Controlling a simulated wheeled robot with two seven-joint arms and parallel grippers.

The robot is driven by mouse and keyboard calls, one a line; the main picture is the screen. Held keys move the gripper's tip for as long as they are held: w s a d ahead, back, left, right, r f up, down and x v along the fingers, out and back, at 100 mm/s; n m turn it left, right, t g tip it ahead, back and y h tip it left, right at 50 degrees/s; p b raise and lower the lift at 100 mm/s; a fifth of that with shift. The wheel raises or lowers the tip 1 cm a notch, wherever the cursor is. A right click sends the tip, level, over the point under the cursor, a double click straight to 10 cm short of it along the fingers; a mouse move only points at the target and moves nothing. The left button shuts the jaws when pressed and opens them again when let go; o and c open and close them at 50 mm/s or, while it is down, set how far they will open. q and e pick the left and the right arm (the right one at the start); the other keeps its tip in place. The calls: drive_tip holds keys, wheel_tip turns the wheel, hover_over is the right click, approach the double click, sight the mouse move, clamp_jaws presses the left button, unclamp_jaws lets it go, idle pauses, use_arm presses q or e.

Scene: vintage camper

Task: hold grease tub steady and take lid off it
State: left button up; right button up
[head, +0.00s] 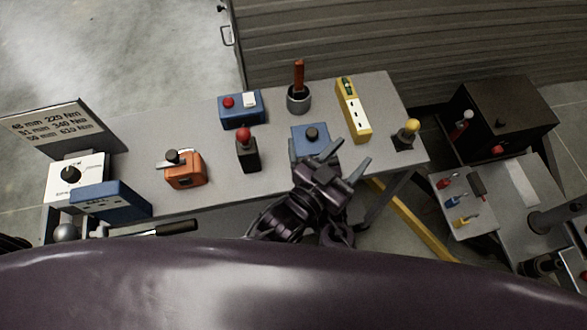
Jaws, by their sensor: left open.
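My right gripper is not in view.
The bench (210,132) also holds a blue box with a red button (241,108), a yellow strip (353,108), a red-knobbed lever (247,150), an orange box (185,170) and a yellow-knobbed lever (406,134). A dark box (500,118) stands at the right.

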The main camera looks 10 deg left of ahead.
sight(313, 132)
use_arm(q)
drive_tip(key=s+a+f+n+t+y, duration=0.1)
drive_tip(key=a+f+n+y, duration=0.4)
drive_tip(key=a, duration=0.5)
drive_tip(key=shift+m+y, duration=0.5)
drive_tip(key=shift+m, duration=0.1)
drive_tip(key=x, duration=1.1)
drive_tip(key=shift+w, duration=0.2)
drive_tip(key=shift+c, duration=0.3)
clamp_jaws()
drive_tip(key=shift+r, duration=0.3)
drive_tip(key=shift+r, duration=0.8)
